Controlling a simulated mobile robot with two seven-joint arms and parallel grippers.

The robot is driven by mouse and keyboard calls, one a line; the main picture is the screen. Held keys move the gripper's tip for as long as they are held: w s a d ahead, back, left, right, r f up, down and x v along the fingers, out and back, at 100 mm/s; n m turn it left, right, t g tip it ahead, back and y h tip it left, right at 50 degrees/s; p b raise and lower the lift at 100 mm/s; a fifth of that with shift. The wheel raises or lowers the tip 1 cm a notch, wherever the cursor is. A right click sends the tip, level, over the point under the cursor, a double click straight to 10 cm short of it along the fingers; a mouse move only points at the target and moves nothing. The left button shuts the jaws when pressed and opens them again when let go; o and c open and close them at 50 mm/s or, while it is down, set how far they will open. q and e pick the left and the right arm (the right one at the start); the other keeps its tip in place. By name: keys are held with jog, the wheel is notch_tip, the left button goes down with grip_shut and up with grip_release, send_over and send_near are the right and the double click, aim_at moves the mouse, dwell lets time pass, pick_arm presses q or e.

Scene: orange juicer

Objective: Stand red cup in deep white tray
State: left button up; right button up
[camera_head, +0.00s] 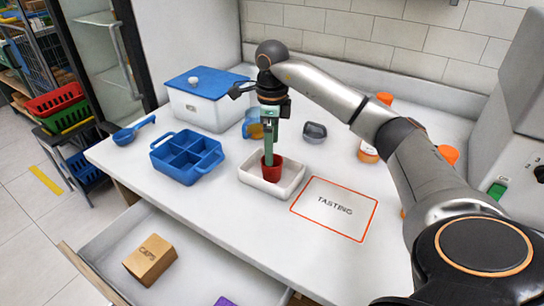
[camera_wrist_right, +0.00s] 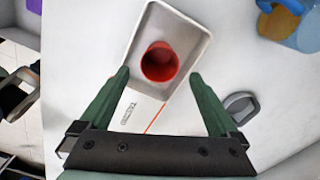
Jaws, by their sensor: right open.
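The red cup (camera_head: 272,171) stands upright inside the deep white tray (camera_head: 292,187) in the head view. In the right wrist view the cup (camera_wrist_right: 160,62) shows its open mouth, with the tray (camera_wrist_right: 195,40) around it. My right gripper (camera_head: 268,158) is directly above the cup, pointing down. In the wrist view its two green fingers (camera_wrist_right: 160,75) are spread apart on either side of the cup, open and apparently clear of it. The fingers hide part of the cup in the head view. My left gripper is not in view.
A blue compartment tray (camera_head: 187,157) stands left of the white tray. A blue-lidded white box (camera_head: 207,100), a blue jug (camera_head: 252,125) and a grey item (camera_head: 314,132) stand behind. The flat TASTING area (camera_head: 335,222) at right is clear. An open drawer below holds a CAPS box (camera_head: 150,258).

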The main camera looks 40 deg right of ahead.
jog(key=shift+r+p, duration=0.3)
jog(key=shift+r, duration=2.35)
